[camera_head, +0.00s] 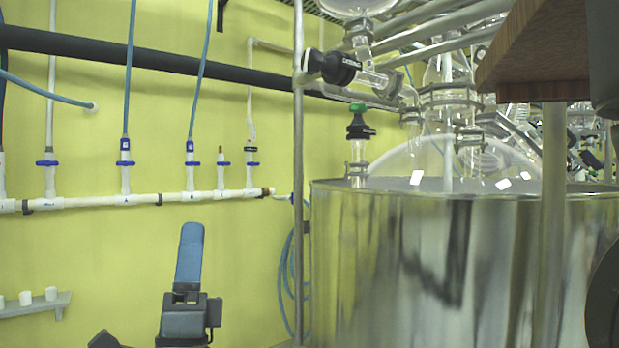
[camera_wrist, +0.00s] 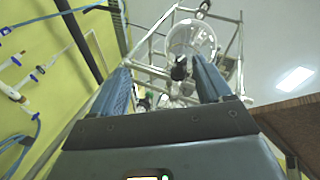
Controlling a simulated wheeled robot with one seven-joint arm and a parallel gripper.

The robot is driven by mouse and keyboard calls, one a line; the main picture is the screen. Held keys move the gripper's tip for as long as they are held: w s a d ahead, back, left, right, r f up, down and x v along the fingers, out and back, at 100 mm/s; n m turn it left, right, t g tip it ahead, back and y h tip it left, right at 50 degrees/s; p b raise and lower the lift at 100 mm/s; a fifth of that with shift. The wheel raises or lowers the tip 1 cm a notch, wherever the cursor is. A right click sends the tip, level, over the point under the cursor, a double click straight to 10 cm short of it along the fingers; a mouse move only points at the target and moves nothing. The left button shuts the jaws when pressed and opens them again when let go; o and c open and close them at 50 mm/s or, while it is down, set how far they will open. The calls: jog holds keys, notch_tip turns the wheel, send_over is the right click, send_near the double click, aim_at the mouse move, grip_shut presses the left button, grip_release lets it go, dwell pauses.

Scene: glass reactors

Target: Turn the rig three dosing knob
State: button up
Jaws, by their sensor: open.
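A black knob (camera_head: 340,67) with white lettering and a white end sits on a glass side arm, at the upper middle of the head view. I take it for the dosing knob. What looks like the same black knob (camera_wrist: 179,69) shows in the wrist view between the fingers and beyond them. My gripper (camera_head: 191,230) points up in the head view, lower and to the left of the knob, apart from it. In the wrist view my gripper (camera_wrist: 160,77) has its two blue fingers spread wide, with nothing held.
A large shiny metal vessel (camera_head: 430,270) with glassware on top fills the right. A second black valve with a green top (camera_head: 359,122) stands below the knob. A vertical metal post (camera_head: 298,160) stands left of the vessel. A wooden board (camera_head: 540,55) overhangs at upper right. White pipework (camera_head: 90,203) lines the wall.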

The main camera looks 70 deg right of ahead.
jog(key=d+r+m+g+y, duration=0.2)
jog(key=d+r+m+g, duration=0.2)
jog(key=r+m+g, duration=0.65)
jog(key=d+r+m+g+y, duration=0.25)
jog(key=r+m+g, duration=0.35)
jog(key=m+g, duration=0.85)
jog(key=m+t+y+p, duration=0.1)
jog(key=m+t+y, duration=0.1)
jog(key=m+y, duration=0.7)
send_near(307, 60)
jog(key=s+d+h, duration=0.1)
jog(key=s+d, duration=0.1)
jog(key=shift+s+d+f+m+p, duration=0.2)
jog(key=shift+d+f+m+p, duration=0.15)
jog(key=shift+d, duration=0.3)
jog(key=p+x, duration=0.2)
jog(key=x, duration=0.4)
jog(key=shift+s+d, duration=0.25)
jog(key=shift+d, duration=0.05)
jog(key=c, duration=1)
